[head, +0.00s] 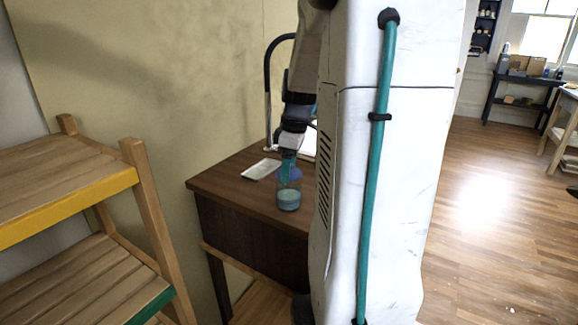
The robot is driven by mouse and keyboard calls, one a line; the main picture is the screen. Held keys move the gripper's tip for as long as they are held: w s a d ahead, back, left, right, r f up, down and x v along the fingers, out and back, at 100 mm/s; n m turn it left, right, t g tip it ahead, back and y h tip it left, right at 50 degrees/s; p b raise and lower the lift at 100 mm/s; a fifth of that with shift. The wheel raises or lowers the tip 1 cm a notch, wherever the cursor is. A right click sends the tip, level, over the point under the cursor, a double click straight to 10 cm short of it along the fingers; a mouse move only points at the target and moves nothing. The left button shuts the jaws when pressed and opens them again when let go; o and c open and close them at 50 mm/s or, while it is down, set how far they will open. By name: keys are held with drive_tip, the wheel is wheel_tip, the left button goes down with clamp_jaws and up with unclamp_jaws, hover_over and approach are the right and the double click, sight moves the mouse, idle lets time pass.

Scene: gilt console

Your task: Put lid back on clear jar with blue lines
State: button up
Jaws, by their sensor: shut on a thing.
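The clear jar (289,198) stands upright near the front edge of the dark wooden table, with pale blue showing in its lower part. My gripper (288,172) points down directly over the jar's mouth. It is shut on a small blue thing, which looks like the lid (294,176). The lid is at or just above the jar's rim; I cannot tell whether they touch. The fingers hide part of the lid and the rim.
A white tray (262,169) lies on the table (232,185) left of the jar. A dark curved pipe (268,75) rises behind. A slatted wooden shelf (75,190) stands at left. My white column hides the table's right side. Open floor (490,200) lies at right.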

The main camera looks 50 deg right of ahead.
idle(0.4)
drive_tip(key=o, duration=1.3)
drive_tip(key=shift+r, duration=3.5)
clamp_jaws()
drive_tip(key=shift+f, duration=0.15)
